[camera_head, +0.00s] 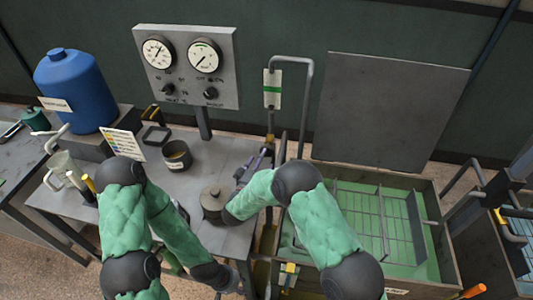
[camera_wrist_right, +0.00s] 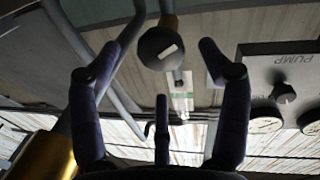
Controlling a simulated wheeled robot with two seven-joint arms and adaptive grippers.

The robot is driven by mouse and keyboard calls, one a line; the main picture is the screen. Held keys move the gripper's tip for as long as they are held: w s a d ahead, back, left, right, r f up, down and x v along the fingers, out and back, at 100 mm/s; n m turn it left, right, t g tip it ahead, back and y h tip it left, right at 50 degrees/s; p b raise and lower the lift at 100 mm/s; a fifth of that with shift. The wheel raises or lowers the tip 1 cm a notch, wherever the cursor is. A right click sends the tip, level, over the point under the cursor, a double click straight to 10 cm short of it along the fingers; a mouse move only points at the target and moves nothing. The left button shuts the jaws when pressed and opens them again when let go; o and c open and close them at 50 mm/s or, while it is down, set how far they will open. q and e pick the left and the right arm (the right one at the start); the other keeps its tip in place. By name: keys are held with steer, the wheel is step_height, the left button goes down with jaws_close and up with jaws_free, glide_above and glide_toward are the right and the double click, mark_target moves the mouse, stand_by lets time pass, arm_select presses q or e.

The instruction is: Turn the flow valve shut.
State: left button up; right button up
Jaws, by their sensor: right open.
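The flow valve appears to be the dark round knob with a white mark (camera_wrist_right: 160,48) on a brass-coloured stem in the right wrist view. My right gripper (camera_wrist_right: 157,62) is open, with its dark fingers spread on either side of the knob. Whether they touch it I cannot tell. In the head view my right gripper (camera_head: 254,163) is at the vertical pipe (camera_head: 270,122), and the knob is hard to make out there. My left gripper (camera_head: 228,280) is low at the table's front edge, and its fingers cannot be made out.
A green-liquid tank (camera_head: 440,225) with a rack and raised lid (camera_head: 390,110) is to the right.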

steer(key=shift+b+x, duration=0.3)
steer(key=shift+x, duration=2.35)
steer(key=shift+s+f, duration=0.1)
steer(key=c, duration=1.2)
